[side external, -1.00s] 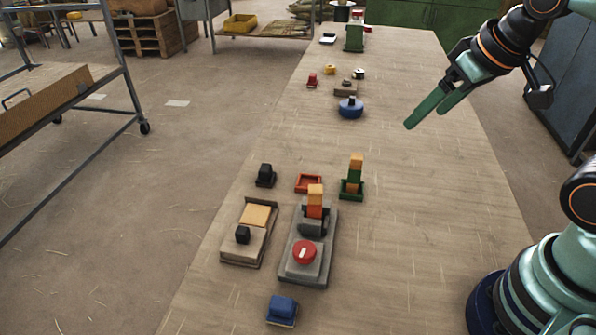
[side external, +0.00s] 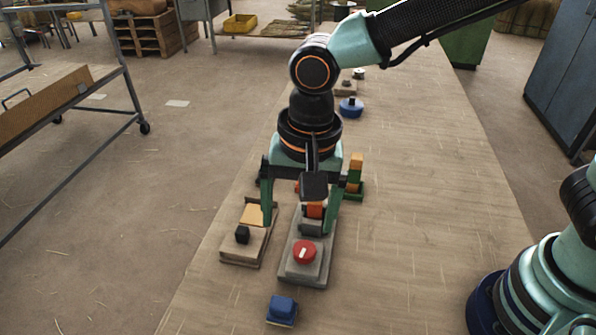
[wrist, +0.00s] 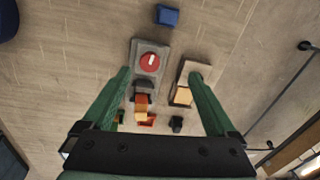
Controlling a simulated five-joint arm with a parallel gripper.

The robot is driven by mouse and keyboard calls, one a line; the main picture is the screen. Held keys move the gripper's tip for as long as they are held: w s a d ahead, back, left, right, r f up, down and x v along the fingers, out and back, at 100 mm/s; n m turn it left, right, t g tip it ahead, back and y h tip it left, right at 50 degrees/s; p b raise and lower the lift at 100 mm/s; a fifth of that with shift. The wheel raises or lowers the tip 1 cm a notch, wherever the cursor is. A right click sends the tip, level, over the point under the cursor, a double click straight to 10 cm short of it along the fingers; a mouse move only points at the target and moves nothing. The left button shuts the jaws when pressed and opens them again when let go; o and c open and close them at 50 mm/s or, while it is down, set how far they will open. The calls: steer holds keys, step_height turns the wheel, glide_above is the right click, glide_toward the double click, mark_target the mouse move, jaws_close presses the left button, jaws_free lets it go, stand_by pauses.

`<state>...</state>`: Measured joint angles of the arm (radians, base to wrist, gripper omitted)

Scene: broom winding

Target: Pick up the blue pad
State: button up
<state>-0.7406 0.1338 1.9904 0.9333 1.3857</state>
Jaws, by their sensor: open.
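A blue pad (side external: 282,309) lies on the bench near the front edge of the side view; it also shows at the top of the wrist view (wrist: 167,15). My gripper (side external: 299,228) points down, open and empty, above the grey fixture. In the wrist view my gripper (wrist: 160,72) has its two green fingers spread wide, with the blue pad beyond their tips and not between them. In the side view the pad is in front of the gripper, apart from it and fully uncovered.
A grey fixture with a red knob (side external: 304,252) and orange blocks stands under my gripper. Beside it is a tray with a tan plate (side external: 251,215) and black knob. A green holder (side external: 355,190) and a round blue piece (side external: 351,107) stand farther back.

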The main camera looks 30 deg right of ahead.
steer(key=m, duration=0.1)
glide_above(282, 300)
step_height(282, 300, down, 3)
steer(key=f, duration=0.1)
steer(key=shift+m+g+h, duration=0.3)
steer(key=shift+g, duration=0.1)
step_height(282, 300, down, 12)
steer(key=shift+r, duration=0.15)
jaws_close()
steer(key=shift+r, duration=0.15)
step_height(282, 300, up, 20)
stand_by(0.4)
